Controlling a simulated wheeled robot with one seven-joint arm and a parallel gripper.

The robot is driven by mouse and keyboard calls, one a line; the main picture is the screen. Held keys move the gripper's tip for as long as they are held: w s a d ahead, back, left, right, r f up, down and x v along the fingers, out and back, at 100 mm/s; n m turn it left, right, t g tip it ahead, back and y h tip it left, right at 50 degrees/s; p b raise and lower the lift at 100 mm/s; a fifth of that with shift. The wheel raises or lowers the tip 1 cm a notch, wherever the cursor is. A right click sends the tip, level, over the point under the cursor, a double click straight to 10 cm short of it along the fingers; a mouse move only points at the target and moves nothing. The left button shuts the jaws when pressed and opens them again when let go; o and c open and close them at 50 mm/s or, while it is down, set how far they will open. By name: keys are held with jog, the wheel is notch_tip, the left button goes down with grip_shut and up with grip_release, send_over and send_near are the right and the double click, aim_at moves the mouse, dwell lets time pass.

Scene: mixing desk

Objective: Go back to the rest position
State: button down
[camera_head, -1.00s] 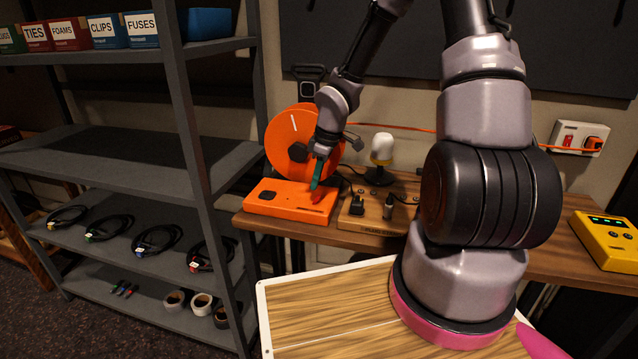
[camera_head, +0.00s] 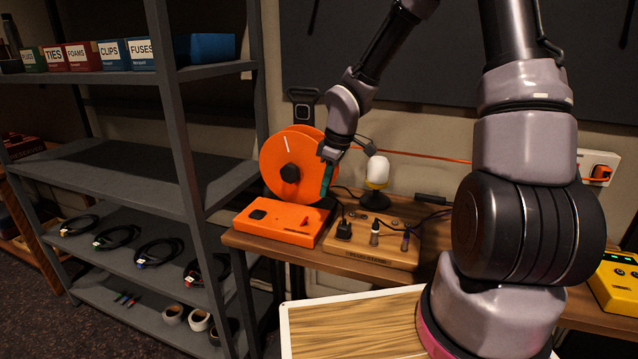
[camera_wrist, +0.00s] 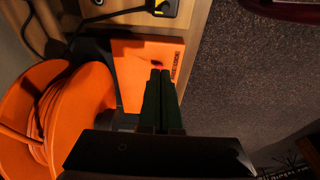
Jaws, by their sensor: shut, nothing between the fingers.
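My gripper (camera_head: 327,178) is above the wooden desk, with its green fingers pointing down between the orange cable reel and the orange box. In the wrist view its two green fingers (camera_wrist: 162,88) lie side by side, closed and empty. The orange box (camera_head: 277,222) lies flat on the desk below and to the left of the fingers; it also shows beyond the fingertips in the wrist view (camera_wrist: 130,75). My arm covers part of the desk's right side.
The orange cable reel (camera_head: 290,150) stands behind the box. A white and yellow lamp (camera_head: 376,172) and a wooden board with plugs (camera_head: 370,248) are to the right. A yellow device (camera_head: 617,284) sits at the far right. A grey shelf (camera_head: 120,165) stands at the left.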

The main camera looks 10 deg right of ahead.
jog(key=s+d+r+m+t+h, duration=0.1)
jog(key=s+d+r+m, duration=0.3)
jog(key=r, duration=0.5)
jog(key=s+d+r+m+t+h, duration=0.2)
jog(key=d+r+m, duration=0.25)
jog(key=r, duration=0.35)
jog(key=s+d+r+m+t+y, duration=0.2)
jog(key=s+r+m, duration=0.6)
jog(key=s+r, duration=0.4)
jog(key=shift+s+d+t+y, duration=0.3)
jog(key=shift+s+d+y, duration=0.05)
jog(key=shift+d+y, duration=0.15)
